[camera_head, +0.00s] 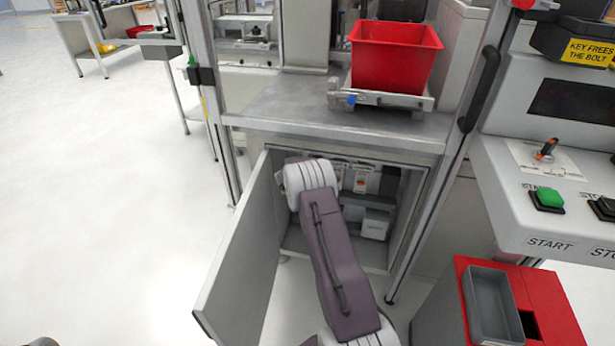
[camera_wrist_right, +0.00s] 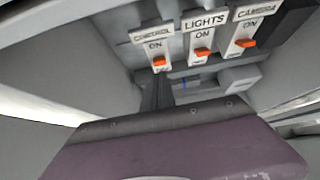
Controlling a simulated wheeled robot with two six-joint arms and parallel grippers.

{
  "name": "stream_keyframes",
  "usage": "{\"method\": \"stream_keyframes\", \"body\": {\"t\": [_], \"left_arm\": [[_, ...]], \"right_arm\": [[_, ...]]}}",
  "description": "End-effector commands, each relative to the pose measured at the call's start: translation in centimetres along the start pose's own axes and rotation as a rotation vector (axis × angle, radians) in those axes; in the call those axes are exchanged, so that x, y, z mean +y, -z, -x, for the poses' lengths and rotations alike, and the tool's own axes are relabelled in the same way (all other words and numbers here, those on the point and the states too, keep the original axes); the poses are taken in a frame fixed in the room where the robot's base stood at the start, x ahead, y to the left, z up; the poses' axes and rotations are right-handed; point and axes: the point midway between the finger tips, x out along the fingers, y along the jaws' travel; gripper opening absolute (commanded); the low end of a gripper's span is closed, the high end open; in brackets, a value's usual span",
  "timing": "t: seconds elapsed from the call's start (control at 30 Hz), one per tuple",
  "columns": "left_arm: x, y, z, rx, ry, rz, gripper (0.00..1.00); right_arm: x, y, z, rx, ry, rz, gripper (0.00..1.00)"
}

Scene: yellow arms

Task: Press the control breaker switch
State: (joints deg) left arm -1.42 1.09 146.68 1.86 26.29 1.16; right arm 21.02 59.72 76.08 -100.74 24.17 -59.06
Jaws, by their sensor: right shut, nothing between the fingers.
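The control breaker (camera_wrist_right: 159,62) is an orange lever on a white plate under a CONTROL label in the right wrist view. Its lever sits below the word ON. My right gripper (camera_wrist_right: 158,92) is shut and empty, with its narrow fingertips just below this lever; I cannot tell whether they touch. In the head view my right arm reaches into the open cabinet and hides the gripper and the control breaker. My left gripper is not in view.
The lights breaker (camera_wrist_right: 202,53) and camera breaker (camera_wrist_right: 246,43) sit right of the control breaker. The cabinet door (camera_head: 240,250) stands open on the left. A red bin (camera_head: 395,58) is on the worktop above; a red box (camera_head: 455,300) stands at lower right.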

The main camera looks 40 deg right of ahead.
Motion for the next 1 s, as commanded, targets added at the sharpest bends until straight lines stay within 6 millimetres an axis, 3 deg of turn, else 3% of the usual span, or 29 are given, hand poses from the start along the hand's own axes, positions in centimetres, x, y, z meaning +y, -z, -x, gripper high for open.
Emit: {"method": "stream_keyframes", "body": {"t": [0.27, 0.37, 0.47, 0.6, 0.7, 1.0], "left_arm": [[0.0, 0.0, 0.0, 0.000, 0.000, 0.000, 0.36], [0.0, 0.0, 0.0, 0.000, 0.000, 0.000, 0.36], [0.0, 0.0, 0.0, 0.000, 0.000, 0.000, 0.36], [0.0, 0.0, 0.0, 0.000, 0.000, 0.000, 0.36], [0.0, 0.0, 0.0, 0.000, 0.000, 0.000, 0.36], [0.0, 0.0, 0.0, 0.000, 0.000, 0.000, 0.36]], "right_arm": [[0.0, 0.0, 0.0, 0.002, 0.000, -0.003, 0.00], [0.3, 0.6, 1.8, 0.039, 0.007, -0.115, 0.00], [0.8, 3.2, 7.3, 0.156, 0.051, -0.457, 0.00], [0.1, 9.9, 18.1, 0.360, 0.232, -1.073, 0.00], [-0.9, 14.1, 24.3, 0.453, 0.388, -1.400, 0.00], [-4.7, 23.9, 37.9, 0.559, 0.877, -2.070, 0.00]]}}
